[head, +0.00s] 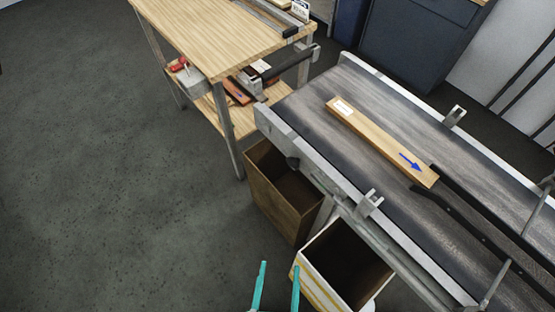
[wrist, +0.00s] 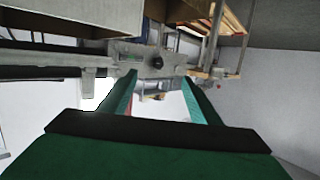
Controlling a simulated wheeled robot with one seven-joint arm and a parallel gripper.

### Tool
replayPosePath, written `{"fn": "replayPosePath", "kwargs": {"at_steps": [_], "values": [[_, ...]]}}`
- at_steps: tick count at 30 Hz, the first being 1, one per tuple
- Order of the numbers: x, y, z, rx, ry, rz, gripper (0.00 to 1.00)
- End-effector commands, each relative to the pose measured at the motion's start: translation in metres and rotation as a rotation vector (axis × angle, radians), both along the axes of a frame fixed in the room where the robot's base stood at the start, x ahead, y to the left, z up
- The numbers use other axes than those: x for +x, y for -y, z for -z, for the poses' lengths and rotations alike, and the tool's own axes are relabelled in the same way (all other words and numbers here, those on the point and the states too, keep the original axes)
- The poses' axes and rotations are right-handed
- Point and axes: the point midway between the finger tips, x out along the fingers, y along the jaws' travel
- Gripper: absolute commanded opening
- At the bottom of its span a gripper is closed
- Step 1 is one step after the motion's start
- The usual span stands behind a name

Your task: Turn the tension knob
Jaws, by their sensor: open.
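The tension knob (head: 292,162) is a small dark round knob on the side of the conveyor (head: 318,176), near its left end. In the wrist view the knob (wrist: 157,62) shows as a dark disc on a pale metal plate, just beyond the gap between my fingertips. My gripper (head: 280,266) is at the bottom of the head view, well apart from the knob, with the boxes' area beside it. In the wrist view its two teal fingers (wrist: 160,76) are spread with nothing between them.
A brown open bin (head: 263,203) stands below the knob, and a white open box (head: 318,283) stands beside it. A wooden plank (head: 375,137) with a blue arrow lies on the belt. A wooden workbench (head: 205,28) stands at upper left. The floor at left is clear.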

Motion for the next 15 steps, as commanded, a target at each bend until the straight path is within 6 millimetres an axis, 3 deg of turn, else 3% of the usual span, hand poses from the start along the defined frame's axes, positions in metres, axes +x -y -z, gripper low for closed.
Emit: {"fn": "replayPosePath", "kwargs": {"at_steps": [8,15], "values": [[0.005,-0.031,0.039,0.020,0.008,0.205,0.57],[0.040,-0.067,0.058,0.033,0.040,0.365,0.57]]}}
